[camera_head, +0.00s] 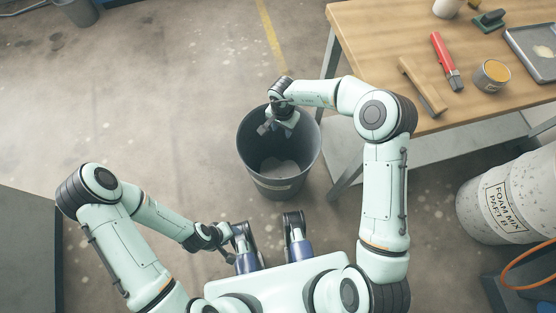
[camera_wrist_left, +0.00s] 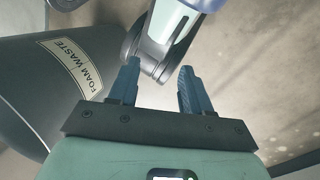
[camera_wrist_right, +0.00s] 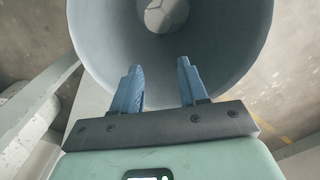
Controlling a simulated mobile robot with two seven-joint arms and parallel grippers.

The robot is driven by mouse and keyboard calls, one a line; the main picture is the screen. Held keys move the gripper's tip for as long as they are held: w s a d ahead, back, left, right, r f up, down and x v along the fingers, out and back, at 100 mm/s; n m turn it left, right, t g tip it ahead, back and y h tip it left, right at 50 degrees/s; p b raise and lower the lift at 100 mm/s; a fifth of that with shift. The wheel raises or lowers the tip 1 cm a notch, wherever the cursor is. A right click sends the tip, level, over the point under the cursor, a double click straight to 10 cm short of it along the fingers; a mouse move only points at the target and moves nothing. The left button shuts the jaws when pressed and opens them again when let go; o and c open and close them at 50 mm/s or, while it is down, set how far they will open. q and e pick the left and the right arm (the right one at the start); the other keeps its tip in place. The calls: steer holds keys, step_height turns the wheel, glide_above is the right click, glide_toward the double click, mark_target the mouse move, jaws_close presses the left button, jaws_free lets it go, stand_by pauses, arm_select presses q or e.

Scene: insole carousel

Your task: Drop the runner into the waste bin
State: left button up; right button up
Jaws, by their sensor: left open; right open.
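The waste bin (camera_head: 253,158) is a dark grey round bucket standing on the floor beside the workbench. In the left wrist view its side (camera_wrist_left: 52,108) carries a "FOAM WASTE" label. My right gripper (camera_head: 275,128) is over the bin's mouth, pointing down, open and empty; the right wrist view also shows its spread fingers (camera_wrist_right: 157,75). A pale piece with Y-shaped lines (camera_wrist_right: 165,14) lies on the bin's bottom; I cannot tell for sure that it is the runner. My left gripper (camera_wrist_left: 159,78) is open and empty, low beside the bin near my base.
A wooden workbench (camera_head: 375,40) at the right holds a red-handled tool (camera_head: 445,60), a wooden-handled tool (camera_head: 422,85), a tin (camera_head: 491,75) and a metal tray (camera_head: 535,45). A "FOAM MIX" drum (camera_head: 508,205) stands below right. The floor left of the bin is clear.

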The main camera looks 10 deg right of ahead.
arm_select(q)
steer(key=shift+g, duration=0.5)
steer(key=s+r+p, duration=0.1)
steer(key=s+d+r+p, duration=0.1)
steer(key=s+r+p, duration=0.1)
steer(key=shift+r+p, duration=0.3)
arm_select(e)
step_height(320, 180, up, 13)
